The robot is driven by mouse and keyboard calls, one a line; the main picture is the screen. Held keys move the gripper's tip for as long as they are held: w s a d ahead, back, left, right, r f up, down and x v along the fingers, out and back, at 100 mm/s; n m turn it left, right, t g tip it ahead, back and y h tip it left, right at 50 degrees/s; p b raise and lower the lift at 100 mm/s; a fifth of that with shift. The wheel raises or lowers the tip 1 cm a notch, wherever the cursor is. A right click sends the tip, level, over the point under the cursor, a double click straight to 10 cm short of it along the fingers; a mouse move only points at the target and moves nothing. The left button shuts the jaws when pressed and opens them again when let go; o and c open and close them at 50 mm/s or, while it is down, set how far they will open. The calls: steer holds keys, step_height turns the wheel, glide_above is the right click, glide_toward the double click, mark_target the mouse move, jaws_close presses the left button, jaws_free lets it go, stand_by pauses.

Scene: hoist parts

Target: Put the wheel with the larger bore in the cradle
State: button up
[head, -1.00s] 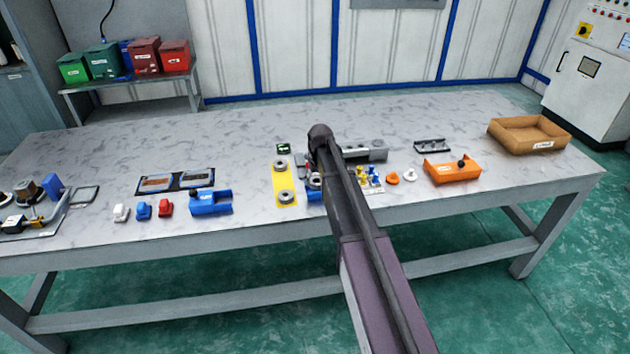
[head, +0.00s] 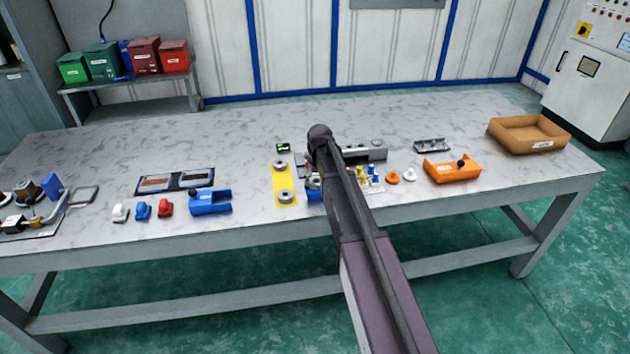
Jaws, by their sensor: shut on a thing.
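Two grey ring-shaped wheels lie on a yellow mat (head: 284,181), the far wheel (head: 280,165) and the near wheel (head: 286,196). Their bores are too small here to compare. My gripper (head: 311,175) is just right of the mat, mostly hidden behind my own arm. It is shut on a grey wheel (head: 313,184), seen only in part. A blue block (head: 314,196), perhaps the cradle, shows just below that wheel, partly covered by my arm. I cannot tell whether wheel and block touch. Another blue holder (head: 210,203) stands left of the mat.
Right of my arm are small blue and yellow pieces (head: 370,175), orange pieces (head: 393,177), an orange holder (head: 452,169) and a brown tray (head: 528,135). A grey metal part (head: 370,151) lies behind. The table's back left is clear.

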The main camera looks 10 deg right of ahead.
steer(key=shift+s+f+b, duration=0.1)
steer(key=shift+f+b, duration=0.1)
steer(key=shift+b, duration=0.1)
stand_by(0.8)
stand_by(0.3)
steer(key=o, duration=1.2)
steer(key=shift+c, duration=0.2)
step_height(320, 180, up, 7)
steer(key=p, duration=0.7)
steer(key=s+m+g, duration=0.1)
steer(key=s+m, duration=0.1)
steer(key=s, duration=2.7)
steer(key=shift+a, duration=0.25)
steer(key=shift+w, duration=0.1)
